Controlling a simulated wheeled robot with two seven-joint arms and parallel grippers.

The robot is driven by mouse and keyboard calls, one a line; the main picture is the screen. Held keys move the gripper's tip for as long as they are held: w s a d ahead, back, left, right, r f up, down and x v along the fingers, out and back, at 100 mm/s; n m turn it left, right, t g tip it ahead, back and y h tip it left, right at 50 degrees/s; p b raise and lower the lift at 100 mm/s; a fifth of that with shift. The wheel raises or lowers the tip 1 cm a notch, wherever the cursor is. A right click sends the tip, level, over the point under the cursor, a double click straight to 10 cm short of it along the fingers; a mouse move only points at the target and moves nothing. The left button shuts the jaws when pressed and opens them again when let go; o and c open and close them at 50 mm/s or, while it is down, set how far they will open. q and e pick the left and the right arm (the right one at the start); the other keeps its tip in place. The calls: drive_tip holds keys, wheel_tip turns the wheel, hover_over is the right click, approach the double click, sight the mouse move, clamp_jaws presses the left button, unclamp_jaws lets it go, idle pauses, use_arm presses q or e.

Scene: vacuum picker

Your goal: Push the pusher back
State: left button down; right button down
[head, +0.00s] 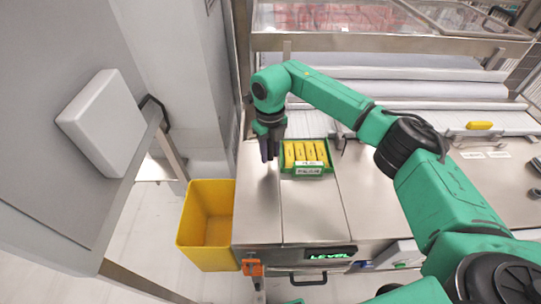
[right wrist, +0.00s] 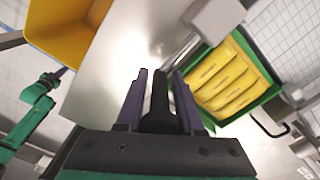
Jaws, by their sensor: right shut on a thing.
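My right gripper (head: 268,156) is over the metal worktop, just left of a green tray (head: 307,171) of yellow packs (head: 305,152). In the right wrist view its purple fingers (right wrist: 159,88) are closed around a dark upright piece (right wrist: 160,100), which looks like the pusher's handle. The rest of the pusher is hidden by the gripper in the head view. The green tray (right wrist: 262,100) also shows at the right of the wrist view, apart from the fingers.
A yellow bin (head: 207,222) stands left of the worktop (head: 258,215), below its edge. A grey block (right wrist: 213,18) is beside the tray in the wrist view. A glass-topped machine (head: 390,40) stands behind. The worktop in front of the tray is clear.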

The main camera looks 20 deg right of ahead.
use_arm(q)
drive_tip(key=shift+s, duration=0.3)
use_arm(e)
drive_tip(key=shift+w+r, duration=0.2)
drive_tip(key=shift+r, duration=0.1)
drive_tip(key=c, duration=0.8)
unclamp_jaws()
drive_tip(key=shift+c, duration=0.2)
drive_tip(key=shift+o, duration=0.4)
drive_tip(key=shift+d+f, duration=0.1)
drive_tip(key=shift+f, duration=0.1)
wheel_tip(320, 180, up, 15)
drive_tip(key=shift+f+b, duration=0.2)
drive_tip(key=shift+b, duration=1)
use_arm(q)
wheel_tip(320, 180, down, 2)
drive_tip(key=shift+f, duration=0.25)
